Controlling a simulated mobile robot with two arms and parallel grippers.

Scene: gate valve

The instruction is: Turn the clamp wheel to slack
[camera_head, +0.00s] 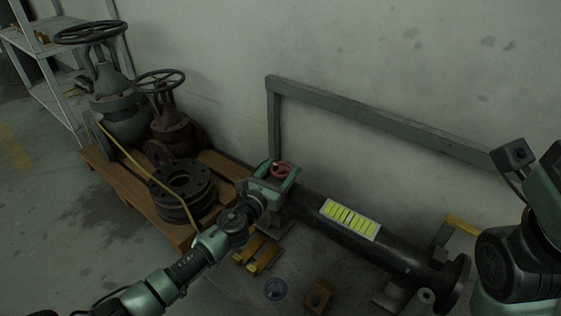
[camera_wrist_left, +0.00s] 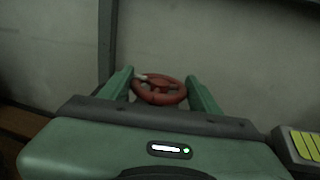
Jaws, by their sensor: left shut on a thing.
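The clamp wheel is a small red handwheel (camera_head: 281,170) at the left end of a dark pipe (camera_head: 315,213). My left gripper (camera_head: 283,175) reaches it from the front left, with its green fingers on either side of the wheel. In the left wrist view the red wheel (camera_wrist_left: 160,90) sits between the two fingertips of the left gripper (camera_wrist_left: 160,87), and the gripper is shut on it. The clamp under the wheel is mostly hidden by the gripper. My right arm shows at the right edge, but its fingers are not clearly visible.
A wooden pallet (camera_head: 125,185) at the left carries large valves with black handwheels and stacked dark flanges (camera_head: 180,188). A grey rail (camera_head: 380,118) runs along the wall behind the pipe. A yellow-striped label (camera_head: 350,219) lies on the pipe. Small blocks (camera_head: 318,296) lie on the floor in front.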

